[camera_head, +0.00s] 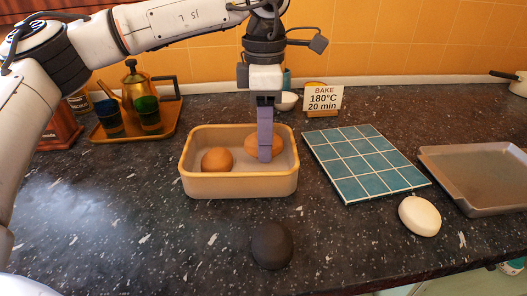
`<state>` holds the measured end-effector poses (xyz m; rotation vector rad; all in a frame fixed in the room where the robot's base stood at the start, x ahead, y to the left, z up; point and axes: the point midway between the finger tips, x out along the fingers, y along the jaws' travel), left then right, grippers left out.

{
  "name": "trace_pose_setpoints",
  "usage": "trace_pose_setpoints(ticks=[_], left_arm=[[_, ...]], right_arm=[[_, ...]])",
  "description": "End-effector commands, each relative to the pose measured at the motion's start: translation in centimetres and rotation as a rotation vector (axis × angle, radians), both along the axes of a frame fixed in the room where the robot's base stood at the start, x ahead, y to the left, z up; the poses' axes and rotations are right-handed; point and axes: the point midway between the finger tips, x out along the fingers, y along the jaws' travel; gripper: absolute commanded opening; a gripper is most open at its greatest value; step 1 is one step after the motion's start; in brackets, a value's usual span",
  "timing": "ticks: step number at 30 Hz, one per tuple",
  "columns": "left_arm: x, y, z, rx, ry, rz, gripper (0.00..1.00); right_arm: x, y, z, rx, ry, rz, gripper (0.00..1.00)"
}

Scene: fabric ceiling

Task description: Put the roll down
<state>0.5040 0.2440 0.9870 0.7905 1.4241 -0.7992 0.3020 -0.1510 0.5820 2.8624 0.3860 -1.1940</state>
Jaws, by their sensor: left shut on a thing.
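My left gripper (264,152) points straight down into a cream, tan-rimmed rectangular bin (238,186). It is shut on a brown roll (251,143), which is inside the bin's outline at the right; the fingers hide part of it. I cannot tell whether this roll touches the bin's floor. Another brown roll (216,160) lies in the left part of the bin. A pale, cream roll-shaped piece (419,216) lies on the counter at the right. A dark, round piece (271,245) lies on the counter in front of the bin. My right gripper is out of view.
A blue tiled board (366,163) lies right of the bin, with a grey baking tray (480,172) beyond it. A "BAKE 180°C 20 min" card (323,99) stands behind. A tray (168,133) with a brass pot (137,85) and dark glasses is at left. The front-left counter is clear.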

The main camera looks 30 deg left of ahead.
Motion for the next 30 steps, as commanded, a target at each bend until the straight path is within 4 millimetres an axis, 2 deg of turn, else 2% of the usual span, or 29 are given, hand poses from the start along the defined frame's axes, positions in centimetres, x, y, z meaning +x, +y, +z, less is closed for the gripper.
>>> trace_pose_setpoints(ticks=[3, 6, 19, 20, 23, 30], left_arm=[[-0.1, 0.1, -2.2, 0.001, 0.003, 0.002, 0.26], [-0.1, 0.1, -3.4, -0.001, 0.002, 0.001, 0.26], [0.0, 0.0, -4.3, -0.001, 0.001, 0.001, 0.26], [0.0, 0.0, -4.3, -0.001, 0.001, 0.001, 0.50], [0.0, 0.0, -4.2, -0.001, 0.001, 0.001, 0.67], [0.0, 0.0, -4.1, -0.001, 0.001, 0.001, 0.67]], right_arm=[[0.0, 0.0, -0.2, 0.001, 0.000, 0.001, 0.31], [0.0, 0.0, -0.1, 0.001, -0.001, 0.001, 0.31], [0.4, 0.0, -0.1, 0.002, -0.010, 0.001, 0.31], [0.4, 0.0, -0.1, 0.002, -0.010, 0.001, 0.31], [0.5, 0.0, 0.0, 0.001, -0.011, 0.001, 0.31], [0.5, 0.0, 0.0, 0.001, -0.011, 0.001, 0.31]])
